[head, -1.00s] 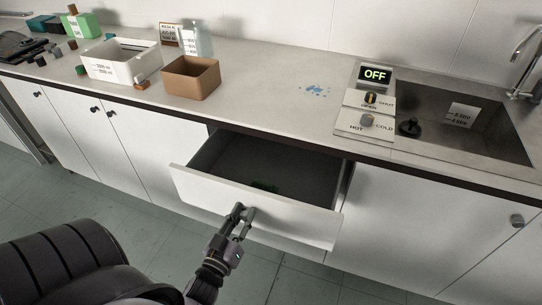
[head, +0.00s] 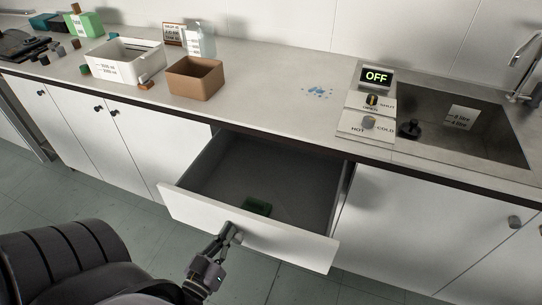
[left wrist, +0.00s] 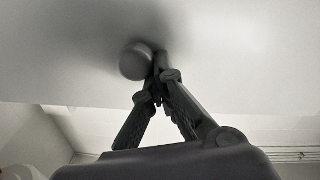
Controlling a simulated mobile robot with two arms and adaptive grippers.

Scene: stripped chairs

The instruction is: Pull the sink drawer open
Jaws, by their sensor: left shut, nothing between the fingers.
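The sink drawer (head: 250,228) is a white-fronted drawer under the counter, left of the sink. It stands well open, and its grey inside shows a small dark green item (head: 256,207) on the floor of it. My left gripper (head: 231,230) is at the middle of the drawer's front. In the left wrist view, the round knob (left wrist: 136,61) sits just left of the closed fingertips (left wrist: 158,60), against the pale drawer face. The fingers are shut beside the knob, with nothing between them. My right gripper is not in view.
The sink (head: 455,125) with a tap (head: 521,70) and an OFF display (head: 376,77) are on the right. A brown box (head: 195,78) and a white bin (head: 126,60) stand on the counter. Grey floor lies in front of the cabinets.

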